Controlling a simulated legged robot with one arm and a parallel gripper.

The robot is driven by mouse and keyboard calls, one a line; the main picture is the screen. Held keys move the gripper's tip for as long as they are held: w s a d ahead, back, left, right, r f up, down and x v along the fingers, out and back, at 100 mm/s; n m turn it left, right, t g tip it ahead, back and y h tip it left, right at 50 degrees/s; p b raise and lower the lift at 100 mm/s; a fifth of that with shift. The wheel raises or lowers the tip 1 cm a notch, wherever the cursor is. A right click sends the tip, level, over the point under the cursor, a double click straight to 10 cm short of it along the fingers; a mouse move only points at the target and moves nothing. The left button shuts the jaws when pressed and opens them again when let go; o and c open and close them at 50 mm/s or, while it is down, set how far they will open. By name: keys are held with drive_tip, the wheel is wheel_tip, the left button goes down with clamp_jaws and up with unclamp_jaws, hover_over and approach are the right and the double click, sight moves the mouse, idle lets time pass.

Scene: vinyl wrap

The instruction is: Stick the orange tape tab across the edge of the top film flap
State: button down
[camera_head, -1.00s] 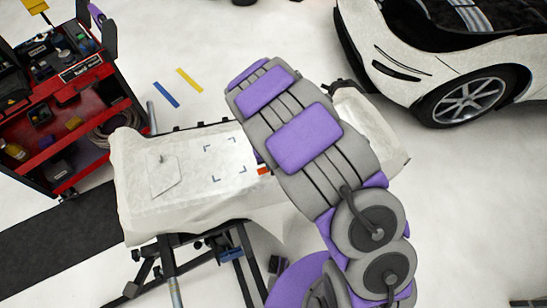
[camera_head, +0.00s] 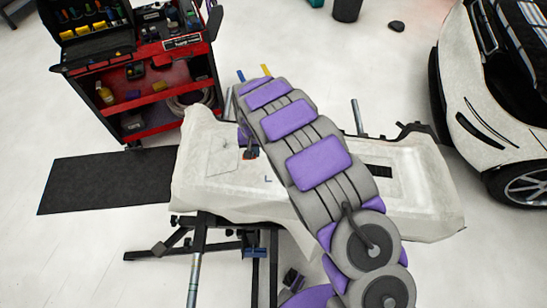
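A pale, translucent film flap (camera_head: 222,158) with a thin outline lies at the left end of the cream-covered panel on the stand. My gripper (camera_head: 249,150) is a small dark shape just right of the flap, low over the panel, partly hidden by my purple and grey arm. A small orange tape tab (camera_head: 251,154) shows at its tip and has travelled with it, so the gripper appears shut on the tab. The fingers are too small to make out. I cannot tell whether the tab touches the film.
The cream panel (camera_head: 420,205) rests on a black stand (camera_head: 199,225). A red tool cart (camera_head: 165,118) stands behind left, with a black mat (camera_head: 105,180) on the floor. A white car (camera_head: 495,140) is at the right. A dark corner mark (camera_head: 268,179) shows on the panel.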

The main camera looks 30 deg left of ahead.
drive_tip(key=a+r+m, duration=0.1)
drive_tip(key=a+r, duration=0.1)
drive_tip(key=a, duration=0.5)
drive_tip(key=shift+d+f+b, duration=0.2)
drive_tip(key=shift+f+b, duration=0.4)
drive_tip(key=shift+f, duration=3.05)
drive_tip(key=shift+s+f, duration=0.1)
drive_tip(key=shift+f, duration=0.7)
drive_tip(key=c, duration=1.2)
unclamp_jaws()
drive_tip(key=shift+c, duration=0.2)
drive_tip(key=shift+r, duration=0.15)
wheel_tip(320, 180, up, 17)
drive_tip(key=p, duration=0.2)
